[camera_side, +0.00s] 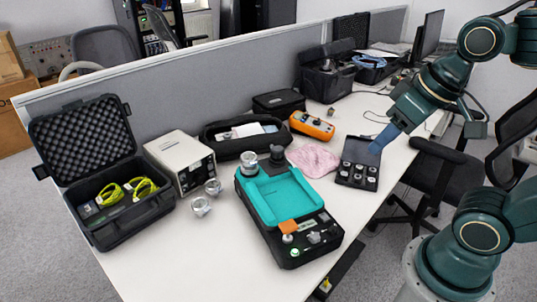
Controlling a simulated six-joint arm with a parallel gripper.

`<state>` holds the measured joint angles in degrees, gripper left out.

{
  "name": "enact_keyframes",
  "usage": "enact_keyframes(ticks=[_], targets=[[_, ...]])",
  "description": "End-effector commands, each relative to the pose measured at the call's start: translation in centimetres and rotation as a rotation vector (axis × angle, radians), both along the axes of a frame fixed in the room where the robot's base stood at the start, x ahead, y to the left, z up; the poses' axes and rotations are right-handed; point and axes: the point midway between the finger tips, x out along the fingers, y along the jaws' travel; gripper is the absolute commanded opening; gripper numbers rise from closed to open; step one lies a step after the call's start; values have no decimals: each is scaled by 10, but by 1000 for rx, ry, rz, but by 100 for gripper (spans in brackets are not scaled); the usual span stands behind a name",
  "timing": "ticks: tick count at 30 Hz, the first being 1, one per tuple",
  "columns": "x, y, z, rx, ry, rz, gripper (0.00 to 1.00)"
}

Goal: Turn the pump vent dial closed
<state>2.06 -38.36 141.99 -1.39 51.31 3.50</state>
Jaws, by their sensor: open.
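A black device with a teal top tray (272,196), which looks like the pump unit, sits on the white table. Its front panel has an orange piece (289,226), a grey knob (314,237) and a small green button (295,252). I cannot tell which part is the vent dial. A dark knob (277,153) and a silver round fitting (250,163) stand at its back end. My gripper (378,147), with blue fingers, is open. In the picture it is right of the device, at the back of a black case of small parts; the fingertips are small here.
The open black case (343,179) holds several small round parts. A pink cloth (314,160) lies between it and the device. Left are two loose metal fittings (201,206), a beige box instrument (178,160) and an open foam-lined case (125,215). The front left of the table is clear.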

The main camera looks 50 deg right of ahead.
Motion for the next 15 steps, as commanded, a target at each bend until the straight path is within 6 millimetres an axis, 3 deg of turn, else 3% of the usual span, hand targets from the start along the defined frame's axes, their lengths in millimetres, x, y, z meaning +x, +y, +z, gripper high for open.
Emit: enact_keyframes(ticks=[15], targets=[[52,-21,-44,159,249,-327,44]])
